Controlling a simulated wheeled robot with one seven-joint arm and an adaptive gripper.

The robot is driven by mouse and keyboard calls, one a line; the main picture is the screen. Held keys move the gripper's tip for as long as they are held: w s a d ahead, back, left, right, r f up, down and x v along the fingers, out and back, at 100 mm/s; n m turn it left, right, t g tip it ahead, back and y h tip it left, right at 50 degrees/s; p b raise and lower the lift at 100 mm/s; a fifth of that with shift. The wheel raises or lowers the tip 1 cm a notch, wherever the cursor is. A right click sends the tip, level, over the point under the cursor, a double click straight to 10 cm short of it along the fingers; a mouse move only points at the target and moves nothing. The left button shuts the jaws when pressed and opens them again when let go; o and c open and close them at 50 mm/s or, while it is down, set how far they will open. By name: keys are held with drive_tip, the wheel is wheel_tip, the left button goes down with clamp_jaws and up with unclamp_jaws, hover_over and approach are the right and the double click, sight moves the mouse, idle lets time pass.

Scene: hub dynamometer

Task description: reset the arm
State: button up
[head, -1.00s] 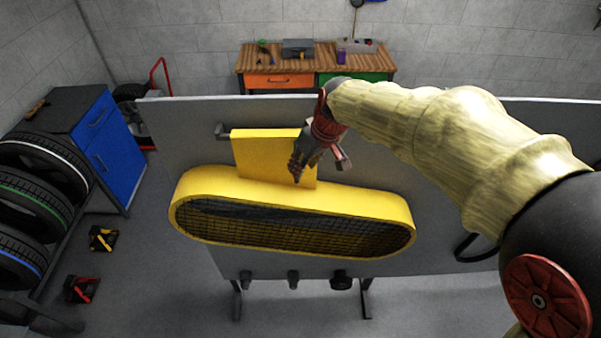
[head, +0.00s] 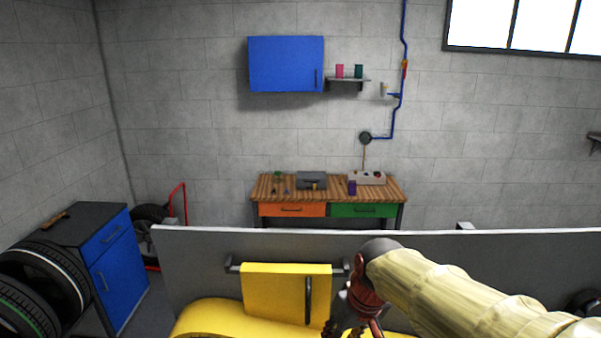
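My arm comes in from the lower right in a pale yellow sleeve. My gripper (head: 342,330) hangs at the bottom edge, just right of the yellow panel and overlapping its lower right corner in the picture. Its fingers are small, dark and partly cut off, so I cannot tell whether they are open or shut. I see nothing held. The yellow panel (head: 272,290) has a dark upright handle (head: 308,300) near its right side. It stands above the yellow rounded housing (head: 205,318), whose lower part is out of view.
A long grey board (head: 200,255) stands behind the yellow parts. Beyond it is a workbench (head: 328,187) with orange and green drawers. A blue cabinet (head: 118,262) and tyres (head: 45,275) are at the left. A blue wall cupboard (head: 285,64) hangs high.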

drive_tip(key=s+d+f+m+t+b, duration=0.1)
drive_tip(key=s+d+f+b, duration=0.4)
drive_tip(key=s+f+b, duration=0.3)
drive_tip(key=s+d+f+m+t+h+b, duration=0.1)
drive_tip(key=s+d+f+m+b, duration=0.1)
drive_tip(key=s+d+f+b, duration=0.3)
drive_tip(key=shift+s+f+t+h+b, duration=0.35)
drive_tip(key=shift+s+f+b, duration=1.5)
drive_tip(key=shift+f+b, duration=2.4)
drive_tip(key=shift+d+r+b, duration=0.1)
drive_tip(key=shift+r+b, duration=0.6)
drive_tip(key=shift+r, duration=0.05)
